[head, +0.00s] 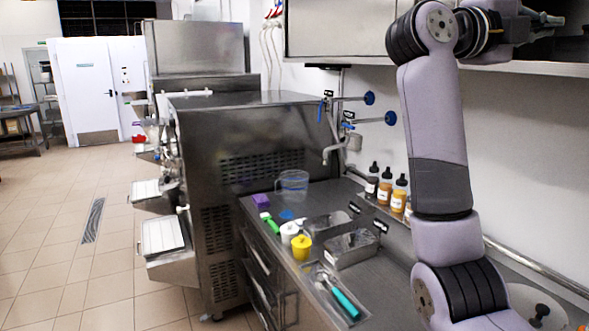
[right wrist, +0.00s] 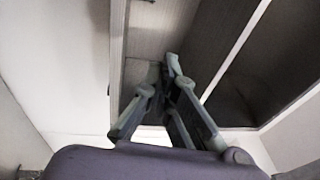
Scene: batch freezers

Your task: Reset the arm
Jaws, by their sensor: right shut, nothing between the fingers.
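My right arm rises on the right side of the head view and bends over at the top. My left gripper is not in view.
The steel counter below holds a turquoise-handled scoop (head: 343,300), a yellow tub (head: 301,247), a clear jug (head: 293,185) and steel pans (head: 350,248). Bottles (head: 385,188) stand by the wall. A wall cabinet (head: 340,30) hangs above. Freezer machines (head: 240,145) stand left; the tiled floor is clear.

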